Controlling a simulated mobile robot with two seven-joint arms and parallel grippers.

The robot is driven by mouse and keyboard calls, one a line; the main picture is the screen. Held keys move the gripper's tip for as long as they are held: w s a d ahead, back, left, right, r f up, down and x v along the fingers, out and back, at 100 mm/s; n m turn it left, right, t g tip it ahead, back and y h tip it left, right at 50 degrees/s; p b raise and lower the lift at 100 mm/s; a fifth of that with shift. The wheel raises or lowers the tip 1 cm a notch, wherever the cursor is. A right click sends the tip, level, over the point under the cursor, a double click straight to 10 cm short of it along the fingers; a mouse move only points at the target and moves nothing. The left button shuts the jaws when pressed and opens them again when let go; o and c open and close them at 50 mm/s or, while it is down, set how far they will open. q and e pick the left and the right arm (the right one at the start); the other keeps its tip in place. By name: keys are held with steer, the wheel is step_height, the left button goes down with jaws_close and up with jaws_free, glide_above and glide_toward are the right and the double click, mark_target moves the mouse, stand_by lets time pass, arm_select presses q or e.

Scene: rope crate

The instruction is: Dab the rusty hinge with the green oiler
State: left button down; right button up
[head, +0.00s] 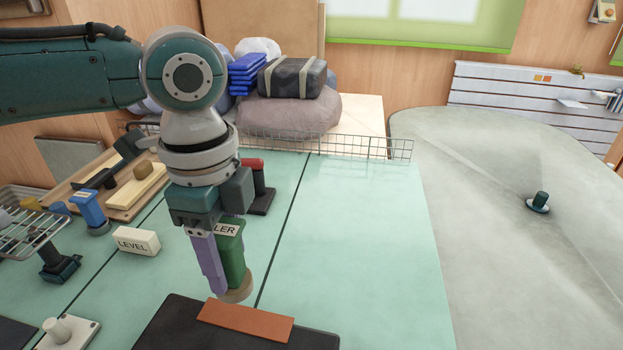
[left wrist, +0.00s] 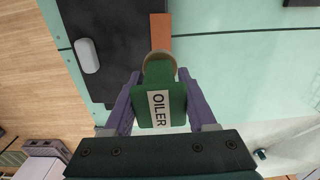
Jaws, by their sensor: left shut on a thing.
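The green oiler (head: 232,255) is held upright between the purple fingers of my left gripper (head: 222,272), its tan round pad facing down. In the left wrist view the oiler (left wrist: 160,85) shows its OILER label between both fingers. The rusty hinge (head: 246,322) is a flat orange-brown plate lying on a dark board (head: 180,325). It also shows in the left wrist view (left wrist: 160,30), partly covered by the pad. The pad is at the hinge's near edge in that view; I cannot tell whether they touch. My right gripper is out of view.
A white block marked LEVEL (head: 136,240) and a blue tool (head: 90,210) stand to the left on the green table. A red-topped tool (head: 256,185) stands behind my gripper. A wire rack (head: 28,235) is at far left. The table's right side (head: 365,240) is clear.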

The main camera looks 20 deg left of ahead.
mark_target(236, 290)
arm_select(q)
step_height(236, 290, down, 6)
steer(key=b, duration=0.3)
steer(key=shift+r+b, duration=0.2)
steer(key=shift+b, duration=0.2)
steer(key=shift+d+f+b, duration=0.1)
steer(key=shift+f+b, duration=0.25)
steer(key=shift+f, duration=0.3)
steer(key=shift+p, duration=0.3)
steer(key=shift+f+b, duration=0.5)
steer(key=shift+f, duration=0.2)
stand_by(0.4)
steer(key=shift+r, duration=0.1)
stand_by(0.4)
step_height(236, 290, up, 7)
steer(key=p, duration=0.8)
